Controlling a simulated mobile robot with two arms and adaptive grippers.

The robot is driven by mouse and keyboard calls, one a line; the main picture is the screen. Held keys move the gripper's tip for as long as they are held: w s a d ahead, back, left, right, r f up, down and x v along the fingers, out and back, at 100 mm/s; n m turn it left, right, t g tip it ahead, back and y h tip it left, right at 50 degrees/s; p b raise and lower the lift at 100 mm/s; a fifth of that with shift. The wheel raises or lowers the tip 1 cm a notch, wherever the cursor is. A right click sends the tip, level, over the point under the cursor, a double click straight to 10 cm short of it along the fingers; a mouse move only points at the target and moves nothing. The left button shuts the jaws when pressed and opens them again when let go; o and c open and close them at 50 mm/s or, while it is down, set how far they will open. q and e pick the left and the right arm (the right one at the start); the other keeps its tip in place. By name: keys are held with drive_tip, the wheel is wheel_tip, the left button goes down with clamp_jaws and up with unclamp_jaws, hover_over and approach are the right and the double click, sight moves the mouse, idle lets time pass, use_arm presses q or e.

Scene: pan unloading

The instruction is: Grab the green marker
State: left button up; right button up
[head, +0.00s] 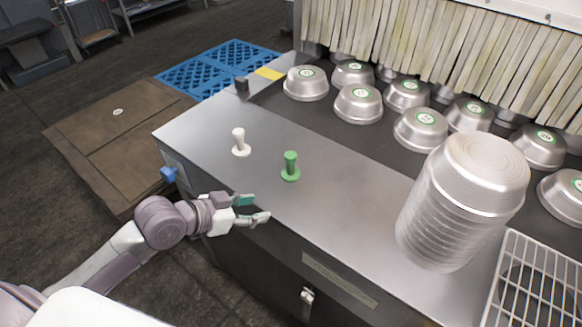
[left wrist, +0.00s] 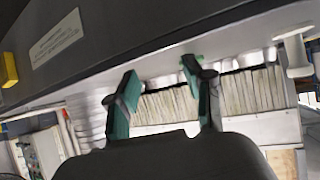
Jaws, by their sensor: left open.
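The green marker (head: 290,167), a peg on a round base, stands upright on the metal counter (head: 335,208). In the left wrist view a small bit of green (left wrist: 199,58) shows beside the right fingertip; it seems to be the marker, mostly hidden by the finger. My left gripper (head: 259,208) is open and empty at the counter's front edge, in front of and left of the green marker, not touching it. Its two spread fingers also show in the left wrist view (left wrist: 160,68). My right gripper is out of view.
A white marker (head: 240,143) of similar shape stands left of the green one, and in the left wrist view (left wrist: 294,47). A tall stack of metal pans (head: 455,205) and a wire rack (head: 535,285) are at right. Several pans sit on the dark conveyor (head: 300,116) behind.

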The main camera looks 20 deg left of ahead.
use_arm(q)
drive_tip(key=t, duration=0.2)
approach(290, 164)
drive_tip(key=shift+h, duration=0.5)
drive_tip(key=w+f, duration=0.1)
drive_tip(key=w+d+f+p, duration=0.1)
drive_tip(key=w, duration=0.1)
drive_tip(key=w+f, duration=0.1)
drive_tip(key=shift+w+d+p, duration=0.2)
drive_tip(key=shift+w+p, duration=0.05)
drive_tip(key=shift+p, duration=0.05)
drive_tip(key=shift+w+d+f, duration=0.2)
drive_tip(key=shift+w+f, duration=0.05)
drive_tip(key=shift+w, duration=0.05)
drive_tip(key=shift+w+d+p, duration=0.2)
drive_tip(key=shift+w+p, duration=0.1)
drive_tip(key=p+x, duration=0.1)
drive_tip(key=x, duration=0.2)
drive_tip(key=shift+w+d+f, duration=0.15)
drive_tip(key=shift+w+f, duration=0.1)
drive_tip(key=shift+w+d+f, duration=0.15)
drive_tip(key=shift+w+f, duration=0.05)
drive_tip(key=shift+w, duration=0.1)
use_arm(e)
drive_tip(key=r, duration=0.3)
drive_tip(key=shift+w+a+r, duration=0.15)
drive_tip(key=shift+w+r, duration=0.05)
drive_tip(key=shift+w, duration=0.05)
